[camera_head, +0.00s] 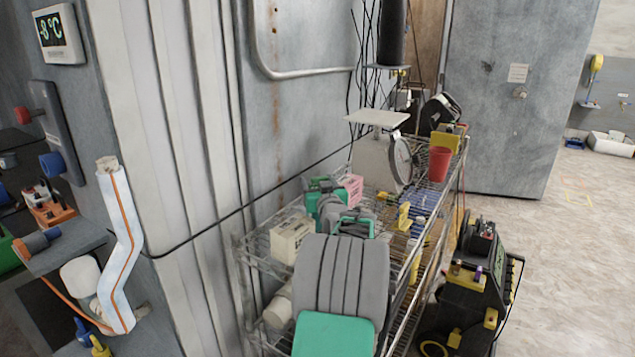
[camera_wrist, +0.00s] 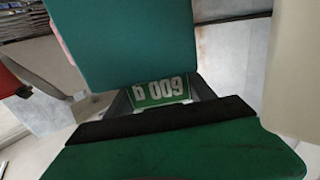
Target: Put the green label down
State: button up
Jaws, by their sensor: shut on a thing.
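The green label (camera_wrist: 158,91) shows in the middle of the wrist view, with pale characters that appear upside down. My gripper (camera_wrist: 161,99) is shut on it, with dark grey finger parts on both sides. In the head view my gripper (camera_head: 353,226) is over the wire shelf cart (camera_head: 273,241), beyond my grey and teal arm. The label cannot be made out in that view. Whether the label touches any surface below is hidden.
A dial scale (camera_head: 378,160), a red cup (camera_head: 438,163) and a yellow block (camera_head: 444,141) stand toward the cart's far end. A cream box (camera_head: 291,239) and a pink basket (camera_head: 351,187) are close by. A black machine (camera_head: 470,290) stands on the floor right of the cart.

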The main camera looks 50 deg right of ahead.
jog(key=shift+a+r, duration=0.1)
jog(key=o, duration=1.3)
jog(key=shift+s, duration=0.1)
jog(key=b+v, duration=0.2)
jog(key=v, duration=0.9)
jog(key=shift+s+a, duration=0.3)
jog(key=shift+r, duration=0.1)
